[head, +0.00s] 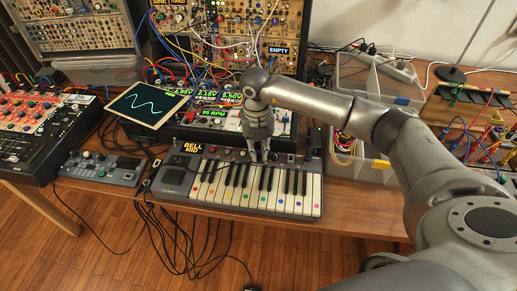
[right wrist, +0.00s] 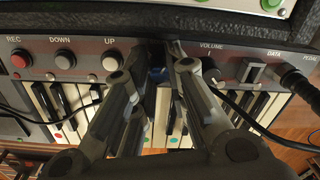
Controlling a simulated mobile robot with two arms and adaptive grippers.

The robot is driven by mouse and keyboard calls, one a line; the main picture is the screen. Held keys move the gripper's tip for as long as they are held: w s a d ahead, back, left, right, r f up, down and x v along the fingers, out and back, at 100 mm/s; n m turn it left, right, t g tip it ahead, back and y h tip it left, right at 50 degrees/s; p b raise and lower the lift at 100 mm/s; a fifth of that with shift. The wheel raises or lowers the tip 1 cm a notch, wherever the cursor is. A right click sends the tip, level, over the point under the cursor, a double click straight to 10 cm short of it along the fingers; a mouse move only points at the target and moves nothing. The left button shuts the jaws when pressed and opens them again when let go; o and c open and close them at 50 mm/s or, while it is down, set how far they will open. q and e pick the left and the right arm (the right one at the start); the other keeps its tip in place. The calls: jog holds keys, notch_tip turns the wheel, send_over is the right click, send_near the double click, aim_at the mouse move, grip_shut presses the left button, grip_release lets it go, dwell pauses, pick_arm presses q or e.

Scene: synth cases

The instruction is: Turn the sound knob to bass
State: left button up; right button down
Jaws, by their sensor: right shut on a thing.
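The keyboard (head: 222,154) with a dark grey panel and coloured dots on its white keys lies on the table in the head view. My right gripper (head: 259,156) reaches down onto its control panel. In the right wrist view my right gripper (right wrist: 161,50) has its fingers close together on the panel, between the UP button (right wrist: 110,62) and the VOLUME knob (right wrist: 211,74). It is shut on what appears to be the sound knob, which the fingers hide, so its setting cannot be read. My left gripper is out of view.
A tilted screen (head: 147,103) and synth modules stand behind the keyboard. A clear bin (head: 365,78) is at right. Cables hang in front of the table.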

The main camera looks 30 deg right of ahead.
jog(key=c, duration=1.4)
grip_release()
jog(key=shift+o, duration=0.2)
notch_tip(320, 180, up, 12)
jog(key=shift+a, duration=0.2)
jog(key=shift+w, duration=0.1)
